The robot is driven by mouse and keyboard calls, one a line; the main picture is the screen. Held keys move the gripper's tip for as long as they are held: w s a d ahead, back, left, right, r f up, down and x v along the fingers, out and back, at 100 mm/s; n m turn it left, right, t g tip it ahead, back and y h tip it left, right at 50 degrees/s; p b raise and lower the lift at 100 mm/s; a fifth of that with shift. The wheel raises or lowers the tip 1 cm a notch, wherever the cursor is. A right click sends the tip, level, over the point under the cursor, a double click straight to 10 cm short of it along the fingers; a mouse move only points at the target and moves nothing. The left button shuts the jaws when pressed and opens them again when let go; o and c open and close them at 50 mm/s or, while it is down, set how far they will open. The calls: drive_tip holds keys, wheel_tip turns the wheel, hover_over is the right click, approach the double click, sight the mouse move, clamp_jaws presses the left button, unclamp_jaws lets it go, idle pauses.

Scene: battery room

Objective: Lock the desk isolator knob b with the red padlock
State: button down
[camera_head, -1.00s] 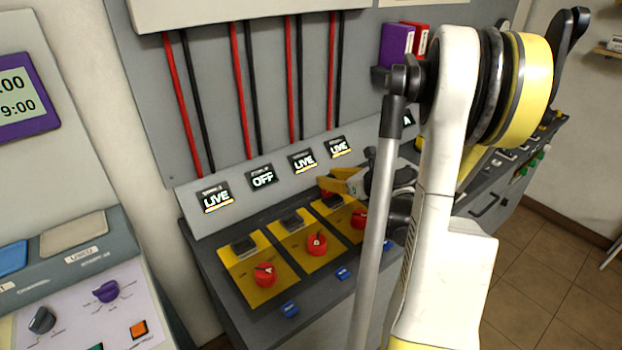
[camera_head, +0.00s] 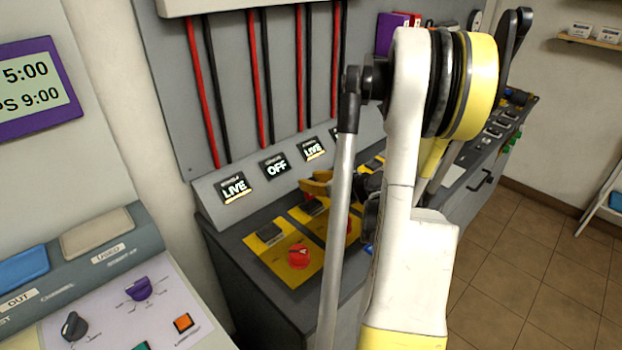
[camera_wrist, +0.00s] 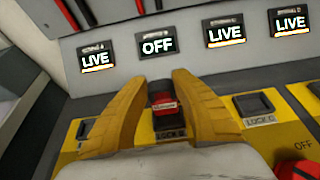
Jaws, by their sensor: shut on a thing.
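In the wrist view the padlock is over or at the black lock fitting (camera_wrist: 172,133) of the second yellow panel, below the display reading OFF (camera_wrist: 157,44). I cannot tell whether it touches or has entered the fitting. Isolator knob b (camera_head: 349,228) is red and mostly hidden behind my arm.
Knob a (camera_head: 299,257) is on the nearest yellow panel. Lock fitting C (camera_wrist: 253,103) and another red knob (camera_wrist: 297,172) are right of the gripper. The sloped display face rises behind the fittings. A grey console (camera_head: 100,260) stands at left.

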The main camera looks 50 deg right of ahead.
sight(312, 198)
drive_tip(key=shift+f+b, duration=0.65)
drive_tip(key=shift+f, duration=0.6)
drive_tip(key=shift+f+b, duration=0.6)
drive_tip(key=shift+b, duration=0.3)
idle(0.5)
drive_tip(key=c, duration=1.4)
unclamp_jaws()
drive_tip(key=shift+p+v, duration=1.1)
drive_tip(key=shift+v, duration=4.4)
drive_tip(key=shift+w+a+r, duration=0.1)
drive_tip(key=shift+w+a, duration=0.05)
drive_tip(key=shift+a, duration=0.05)
